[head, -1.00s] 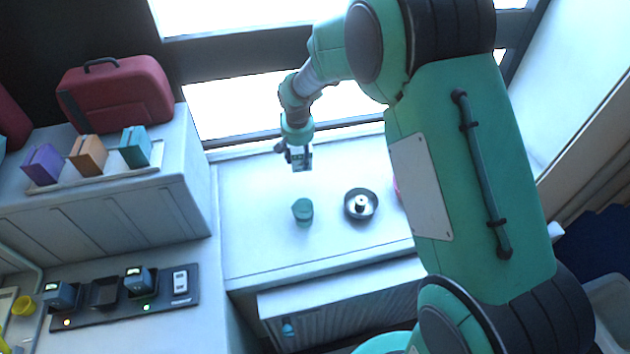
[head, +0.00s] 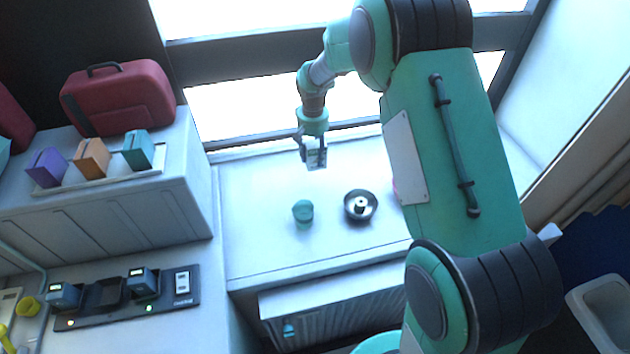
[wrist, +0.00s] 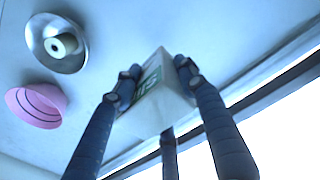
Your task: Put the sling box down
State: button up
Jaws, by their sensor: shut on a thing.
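The sling box (head: 317,161) is a small white box with a green marking. My gripper (head: 313,149) is shut on it, over the back part of the white counter (head: 255,235). In the wrist view the fingers of my gripper (wrist: 157,76) close on both sides of the box (wrist: 158,108). The box looks tilted in that view. Whether its lower end touches the counter I cannot tell.
A teal cup (head: 303,211) and a round metal dish (head: 361,206) stand in front of the box. A pink bowl (wrist: 36,107) is near the dish. The window frame (head: 240,140) runs close behind. The counter's left part is clear.

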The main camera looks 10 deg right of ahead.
aim_at(314, 164)
jog(key=shift+f, duration=2.3)
jog(key=shift+f+b, duration=0.55)
jog(key=shift+f, duration=1.95)
jog(key=shift+f, duration=0.1)
jog(key=o, duration=1.2)
notch_tip(314, 164, up, 11)
jog(key=shift+p, duration=0.6)
jog(key=shift+s+r, duration=0.1)
jog(key=shift+r, duration=0.5)
